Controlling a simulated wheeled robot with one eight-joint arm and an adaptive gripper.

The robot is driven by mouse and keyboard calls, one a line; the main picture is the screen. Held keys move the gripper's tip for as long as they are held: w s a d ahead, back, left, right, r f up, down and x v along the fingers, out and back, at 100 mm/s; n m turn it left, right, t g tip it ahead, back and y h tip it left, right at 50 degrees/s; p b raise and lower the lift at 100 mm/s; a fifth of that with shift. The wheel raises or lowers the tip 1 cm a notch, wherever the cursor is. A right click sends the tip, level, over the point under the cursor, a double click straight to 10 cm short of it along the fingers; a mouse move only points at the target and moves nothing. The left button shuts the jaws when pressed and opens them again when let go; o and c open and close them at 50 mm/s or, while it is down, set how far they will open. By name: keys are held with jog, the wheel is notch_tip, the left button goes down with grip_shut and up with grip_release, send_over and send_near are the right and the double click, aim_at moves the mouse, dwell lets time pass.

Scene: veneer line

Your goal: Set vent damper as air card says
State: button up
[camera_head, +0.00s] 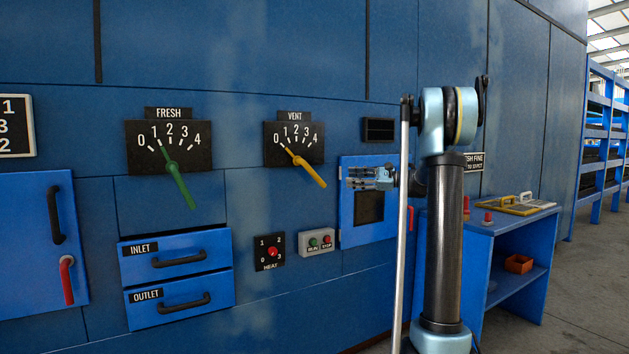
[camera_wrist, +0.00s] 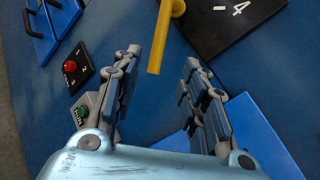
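The vent damper is a yellow lever (camera_head: 309,171) on the black VENT dial plate (camera_head: 314,136), marked 0 to 4. Its grip end slants down right; its short pointer end is up left, near the 0 and 1 marks. My gripper (camera_head: 348,178) is right of the lever's grip, fingers pointing left, apparently a short gap away. In the wrist view my gripper (camera_wrist: 162,58) is open and empty, with the yellow lever's end (camera_wrist: 158,58) showing between and beyond the fingertips. A white card (camera_head: 14,125) at the left edge is cut off; only 1, 3, 2 show, without labels.
A FRESH dial with a green lever (camera_head: 179,187) is at left. Below are INLET (camera_head: 160,250) and OUTLET (camera_head: 205,298) drawers, a HEAT knob (camera_head: 272,252) and a button box (camera_head: 317,241). A blue-framed hatch (camera_head: 347,215) lies behind my gripper. A blue bench (camera_head: 505,222) stands at right.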

aim_at(318, 176)
jog(key=x, duration=1.6)
jog(key=shift+a, duration=0.25)
grip_shut()
